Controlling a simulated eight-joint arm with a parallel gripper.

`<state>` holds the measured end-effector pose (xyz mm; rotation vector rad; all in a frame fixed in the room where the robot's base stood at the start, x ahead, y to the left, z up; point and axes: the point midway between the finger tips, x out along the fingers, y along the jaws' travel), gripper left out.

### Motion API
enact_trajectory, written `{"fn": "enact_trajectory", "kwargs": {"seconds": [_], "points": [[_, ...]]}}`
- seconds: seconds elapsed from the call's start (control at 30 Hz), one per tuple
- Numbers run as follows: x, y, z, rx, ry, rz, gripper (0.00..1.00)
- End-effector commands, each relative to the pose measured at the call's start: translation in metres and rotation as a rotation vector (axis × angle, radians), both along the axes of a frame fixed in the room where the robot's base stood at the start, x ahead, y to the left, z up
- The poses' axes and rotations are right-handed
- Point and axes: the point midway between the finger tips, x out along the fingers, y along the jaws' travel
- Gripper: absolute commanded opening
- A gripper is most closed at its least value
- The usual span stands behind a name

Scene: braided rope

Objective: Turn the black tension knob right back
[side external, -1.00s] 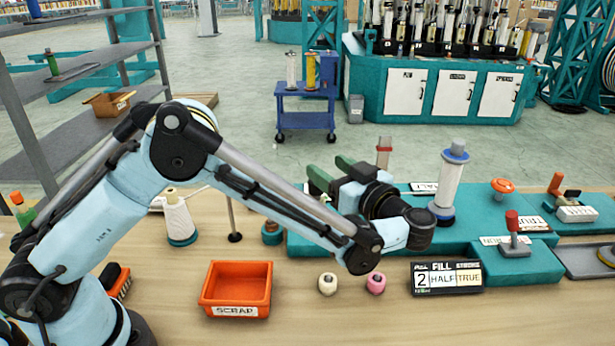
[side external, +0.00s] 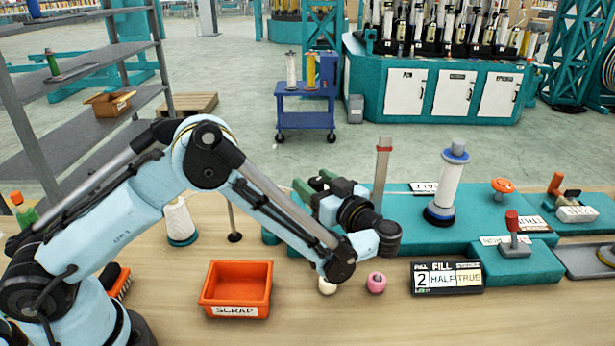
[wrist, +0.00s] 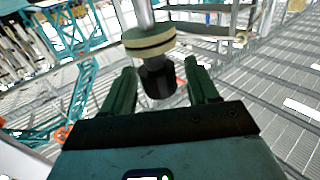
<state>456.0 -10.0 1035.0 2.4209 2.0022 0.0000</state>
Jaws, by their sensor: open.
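The black knob (wrist: 158,82) shows in the wrist view, below a cream-and-dark disc (wrist: 148,42) on a metal rod. My gripper (wrist: 160,72) is open, with one green finger on each side of the knob in that view. Gaps show on both sides, and I see no contact. How deep the knob sits between the fingers is hard to tell. In the side view my gripper (side external: 314,184) points toward the back left, over the left end of the teal base (side external: 408,232).
A grey post (side external: 382,172) and a white spool with a blue top (side external: 450,185) stand right of my wrist. An orange scrap bin (side external: 236,288), a pink bead (side external: 377,283) and a partly hidden cream bead (side external: 327,286) lie in front. A fill sign (side external: 447,278) stands at right.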

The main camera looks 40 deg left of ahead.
Motion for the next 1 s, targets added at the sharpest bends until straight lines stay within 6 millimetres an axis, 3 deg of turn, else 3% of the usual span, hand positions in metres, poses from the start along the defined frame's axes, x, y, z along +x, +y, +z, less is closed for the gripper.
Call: {"fn": "enact_trajectory", "kwargs": {"seconds": [0.07,0.37,0.7,1.0], "points": [[0.0000,-0.0001,0.0001,0.000,0.000,0.000,0.56],[0.0000,-0.0003,0.0001,0.000,0.000,0.000,0.10],[0.0009,-0.0003,0.0000,0.000,0.000,0.126,0.10],[0.0001,-0.0004,0.0002,0.000,0.000,0.135,0.10]]}}
